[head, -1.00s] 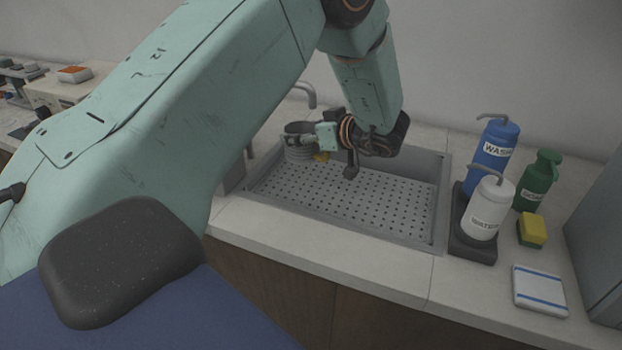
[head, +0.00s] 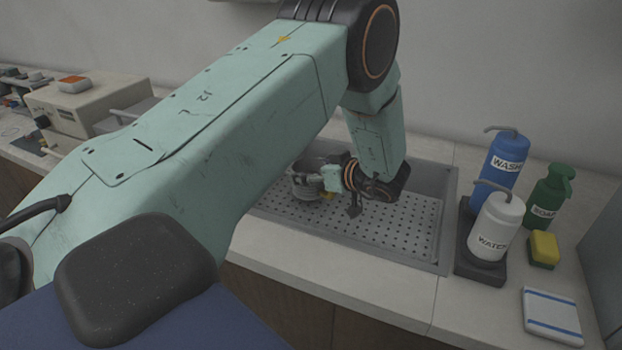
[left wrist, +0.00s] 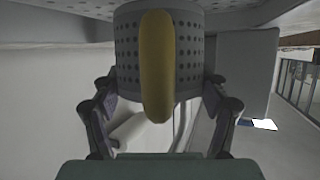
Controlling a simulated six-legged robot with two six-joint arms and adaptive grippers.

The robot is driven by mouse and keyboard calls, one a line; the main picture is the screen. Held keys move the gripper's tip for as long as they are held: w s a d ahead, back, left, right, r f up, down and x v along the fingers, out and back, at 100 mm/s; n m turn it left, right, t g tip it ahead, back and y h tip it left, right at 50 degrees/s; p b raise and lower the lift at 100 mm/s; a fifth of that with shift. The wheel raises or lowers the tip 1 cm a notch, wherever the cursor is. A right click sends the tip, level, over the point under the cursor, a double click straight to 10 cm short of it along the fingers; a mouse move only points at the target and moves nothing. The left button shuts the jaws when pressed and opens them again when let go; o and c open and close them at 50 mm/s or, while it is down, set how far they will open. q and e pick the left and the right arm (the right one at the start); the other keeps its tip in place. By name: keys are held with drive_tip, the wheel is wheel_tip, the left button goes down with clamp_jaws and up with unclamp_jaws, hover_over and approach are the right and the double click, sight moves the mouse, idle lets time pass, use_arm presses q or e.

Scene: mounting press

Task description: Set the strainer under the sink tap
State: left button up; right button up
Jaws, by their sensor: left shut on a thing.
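The strainer (head: 306,185) is a grey perforated cup with a yellow handle. It is at the left end of the sink (head: 392,219), low over or on the perforated sink floor; I cannot tell whether it touches. My left gripper (head: 329,180) is shut on the strainer from the right. In the left wrist view the strainer (left wrist: 126,52) fills the upper middle, with the yellow handle (left wrist: 157,70) between the fingers. The sink tap is mostly hidden behind my left arm in the head view. My right gripper is not in view.
A blue wash bottle (head: 499,170), a white water bottle (head: 494,228) and a green soap bottle (head: 550,196) stand right of the sink. A yellow sponge (head: 543,247) and a white blue-striped pad (head: 551,314) lie nearby. The right part of the sink is clear.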

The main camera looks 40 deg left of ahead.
use_arm(q)
drive_tip(key=shift+s+a+f, duration=0.1)
drive_tip(key=shift+s+f, duration=0.05)
drive_tip(key=shift+f, duration=0.4)
drive_tip(key=shift+s+a+f, duration=0.1)
drive_tip(key=shift+s+f, duration=0.05)
drive_tip(key=shift+f, duration=0.35)
drive_tip(key=shift+w+d+f, duration=0.1)
drive_tip(key=shift+w, duration=0.15)
drive_tip(key=o, duration=0.9)
drive_tip(key=shift+w+d, duration=0.1)
drive_tip(key=o, duration=0.3)
drive_tip(key=shift+s, duration=0.3)
drive_tip(key=shift+w, duration=0.2)
drive_tip(key=p+v, duration=0.1)
drive_tip(key=v, duration=1.1)
drive_tip(key=shift+s, duration=0.1)
